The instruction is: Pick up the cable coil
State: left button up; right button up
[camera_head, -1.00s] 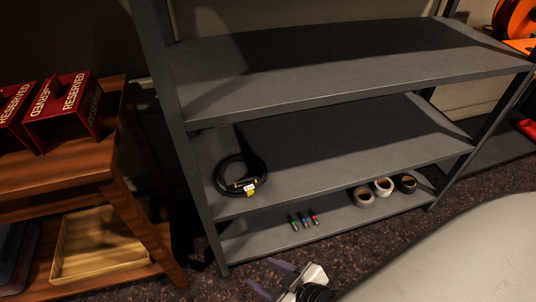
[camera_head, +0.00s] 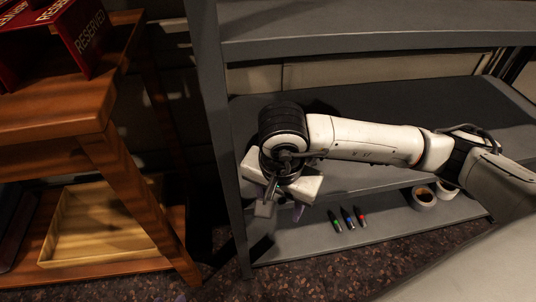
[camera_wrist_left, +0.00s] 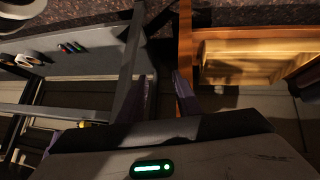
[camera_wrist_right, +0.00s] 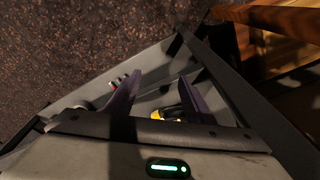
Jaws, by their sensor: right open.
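The cable coil is hidden behind my right wrist in the head view. In the right wrist view its yellow part (camera_wrist_right: 170,113) shows low between the two purple fingers, with the rest mostly cut off by the gripper body. My right gripper (camera_head: 283,205) is open and points down over the left end of the middle grey shelf (camera_head: 450,120); I cannot tell if it touches the coil. In the left wrist view, a small yellow spot (camera_wrist_left: 85,124) shows at a shelf. My left gripper (camera_wrist_left: 160,90) is open, with nothing between its fingers.
A grey shelf post (camera_head: 225,150) stands just left of my right gripper. The lower shelf holds several coloured markers (camera_head: 348,217) and tape rolls (camera_head: 424,196). A wooden rack (camera_head: 90,130) at left carries red RESERVED boxes (camera_head: 60,35) and a shallow tray (camera_head: 105,235).

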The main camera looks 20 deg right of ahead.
jog(key=w+d+r+t+h, duration=0.1)
jog(key=w+d+h, duration=0.1)
jog(key=w+d, duration=0.15)
jog(key=b, duration=0.3)
send_over(308, 163)
jog(key=shift+w, duration=0.1)
jog(key=b+x, duration=0.1)
jog(key=x, duration=0.3)
jog(key=shift+f, duration=0.25)
jog(key=shift+w+d+f, duration=0.1)
jog(key=shift+f, duration=0.15)
jog(key=shift+r, duration=0.1)
grip_shut()
pick_arm(q)
jog(key=shift+w+d+h, duration=0.3)
jog(key=shift+d, duration=0.3)
jog(key=shift+w+d+h, duration=0.3)
jog(key=shift+d, duration=0.3)
pick_arm(e)
jog(key=shift+w, duration=0.1)
